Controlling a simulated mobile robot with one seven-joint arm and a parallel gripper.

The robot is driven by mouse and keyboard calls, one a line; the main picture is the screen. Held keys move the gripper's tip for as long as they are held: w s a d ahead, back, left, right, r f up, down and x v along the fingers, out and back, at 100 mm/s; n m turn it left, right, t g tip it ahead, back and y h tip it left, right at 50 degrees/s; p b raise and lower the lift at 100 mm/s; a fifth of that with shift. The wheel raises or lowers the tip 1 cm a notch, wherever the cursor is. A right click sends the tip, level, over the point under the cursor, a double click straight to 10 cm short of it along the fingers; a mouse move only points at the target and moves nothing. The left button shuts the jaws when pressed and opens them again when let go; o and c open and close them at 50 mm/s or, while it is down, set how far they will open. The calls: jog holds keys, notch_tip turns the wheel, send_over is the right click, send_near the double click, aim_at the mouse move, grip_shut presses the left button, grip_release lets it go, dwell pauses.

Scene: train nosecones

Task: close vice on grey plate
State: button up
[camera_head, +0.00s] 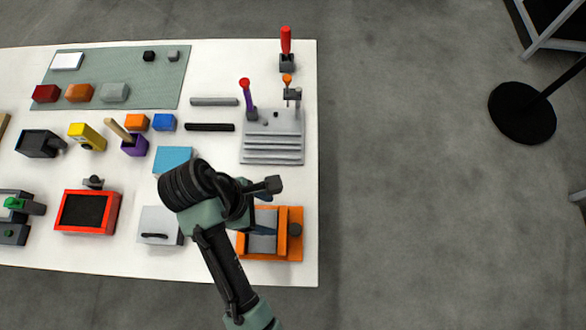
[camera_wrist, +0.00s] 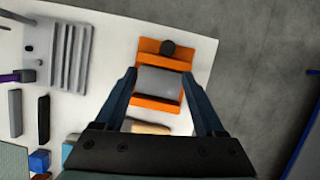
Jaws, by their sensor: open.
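The orange vice (camera_head: 284,250) stands at the table's front right corner in the head view. It also shows in the wrist view (camera_wrist: 190,52). The grey plate (camera_head: 262,244) lies in the vice between its orange parts, and it shows in the wrist view (camera_wrist: 160,83). I cannot tell whether the vice grips the plate. A dark round knob (camera_wrist: 168,47) sits at one end of the vice, also seen in the head view (camera_head: 295,230). My gripper (camera_wrist: 158,74) is open and empty above the vice, its two fingers either side of the plate in the picture. My arm partly hides the vice.
A grey stepped block (camera_head: 272,150) with levers stands behind the vice. A white box (camera_head: 158,226) with a black handle is left of it, and a red-framed tray (camera_head: 87,212) is farther left. The floor right of the table is clear near its edge.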

aim_at(295, 229)
jog(key=x, duration=0.4)
jog(key=s+x, duration=0.1)
jog(key=x, duration=0.8)
jog(key=shift+s+d, duration=0.2)
jog(key=shift+d, duration=0.15)
grip_shut()
